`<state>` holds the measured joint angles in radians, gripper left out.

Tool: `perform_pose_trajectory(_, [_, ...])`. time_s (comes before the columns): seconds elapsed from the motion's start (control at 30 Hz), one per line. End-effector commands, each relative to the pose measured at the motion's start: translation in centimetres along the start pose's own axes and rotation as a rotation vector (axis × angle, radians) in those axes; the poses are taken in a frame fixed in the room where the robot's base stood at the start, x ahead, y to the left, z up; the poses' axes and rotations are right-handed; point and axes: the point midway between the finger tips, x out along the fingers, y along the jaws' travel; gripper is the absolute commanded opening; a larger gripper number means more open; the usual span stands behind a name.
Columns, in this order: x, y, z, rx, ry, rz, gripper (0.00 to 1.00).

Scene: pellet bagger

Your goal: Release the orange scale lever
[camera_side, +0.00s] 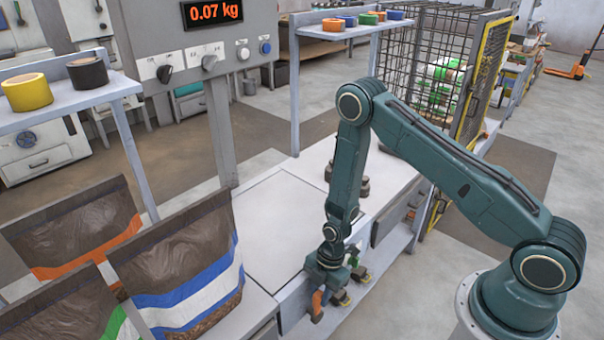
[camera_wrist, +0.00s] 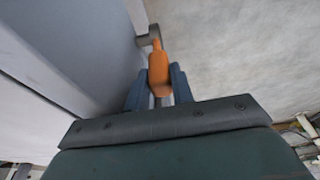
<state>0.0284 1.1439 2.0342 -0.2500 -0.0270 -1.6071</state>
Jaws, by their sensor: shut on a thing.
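The orange scale lever (camera_side: 317,304) is at the front edge of the bench, below the scale plate (camera_side: 265,225). In the wrist view the lever (camera_wrist: 159,68) shows as an orange handle on a grey pivot mount (camera_wrist: 149,38). My gripper (camera_wrist: 160,86) is shut on the lever, with one dark blue finger on each side of its lower part. In the side view my gripper (camera_side: 328,286) points down at the bench front, and its fingers partly hide the lever. The display (camera_side: 212,11) reads 0.07 kg.
Filled pellet bags (camera_side: 185,265) stand at the left. A shelf (camera_side: 60,100) with tape rolls is above them, and another shelf (camera_side: 340,32) holds several coloured rolls. A wire cage (camera_side: 430,70) stands behind my arm. The scale plate is bare.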

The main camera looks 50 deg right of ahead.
Motion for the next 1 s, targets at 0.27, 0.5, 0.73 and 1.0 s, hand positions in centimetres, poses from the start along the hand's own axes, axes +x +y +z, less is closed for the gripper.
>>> perform_pose_trajectory(0.27, [-0.02, -0.07, 0.18, 0.0, 0.016, 0.0, 0.0])
perform_pose_trajectory(0.5, [-0.03, -0.06, 0.16, 0.0, 0.016, 0.0, 0.33])
perform_pose_trajectory(0.73, [-0.07, -0.02, 0.16, 0.0, 0.015, 0.001, 0.33])
perform_pose_trajectory(1.0, [-0.95, 0.05, 0.17, 0.0, 0.015, 0.002, 0.33])
